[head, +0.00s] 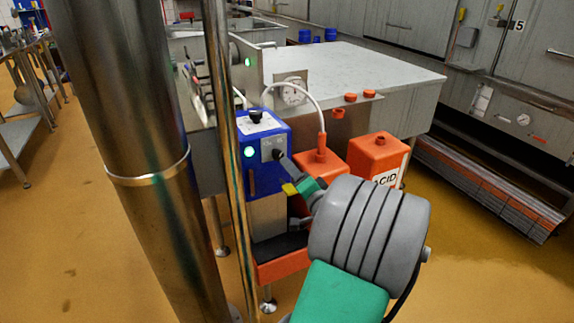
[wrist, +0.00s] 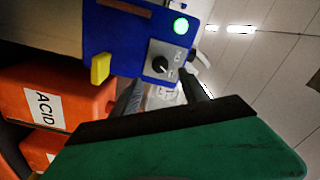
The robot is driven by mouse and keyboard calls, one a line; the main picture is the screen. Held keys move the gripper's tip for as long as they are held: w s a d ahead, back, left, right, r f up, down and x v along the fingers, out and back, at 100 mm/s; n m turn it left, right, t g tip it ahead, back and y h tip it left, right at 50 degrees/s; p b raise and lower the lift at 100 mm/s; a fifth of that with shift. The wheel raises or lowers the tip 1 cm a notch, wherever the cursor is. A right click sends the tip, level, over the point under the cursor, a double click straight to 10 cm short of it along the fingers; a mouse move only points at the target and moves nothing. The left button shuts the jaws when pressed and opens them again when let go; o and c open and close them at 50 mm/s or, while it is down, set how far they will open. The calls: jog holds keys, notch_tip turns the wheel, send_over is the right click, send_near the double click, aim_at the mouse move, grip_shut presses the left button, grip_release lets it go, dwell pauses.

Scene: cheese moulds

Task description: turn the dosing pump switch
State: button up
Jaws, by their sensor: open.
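The dosing pump (head: 257,178) is a blue box in the head view, with a lit green lamp on its front. Its switch (wrist: 159,65) is a round black knob on a grey plate in the wrist view, with the green lamp beside it. In the head view the switch is at the tip of my gripper (head: 280,160) and partly covered. My gripper (wrist: 163,77) is open, and its two grey fingers point at the plate. The knob lies between the fingertips in the picture; I cannot tell whether they touch it.
An orange acid canister (head: 377,155) stands right of the pump, with another orange canister (head: 319,160) between them. A white hose (head: 302,92) arches over to it. A steel table (head: 370,75) lies behind. A yellow block (wrist: 100,67) shows at the pump's edge.

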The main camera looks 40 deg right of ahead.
aim_at(279, 157)
jog(key=shift+f, duration=0.1)
dwell(0.3)
jog(key=w+m, duration=0.2)
jog(key=m, duration=0.6)
jog(key=w+d+m+b, duration=0.1)
jog(key=w+m, duration=0.1)
jog(key=m, duration=0.6)
jog(key=w+m+b, duration=0.1)
jog(key=w+m, duration=0.1)
jog(key=m, duration=0.5)
jog(key=shift+d+f+m, duration=0.1)
jog(key=shift+d+m, duration=0.1)
jog(key=shift+m, duration=0.2)
jog(key=shift+w+d, duration=0.2)
jog(key=shift+w, duration=0.2)
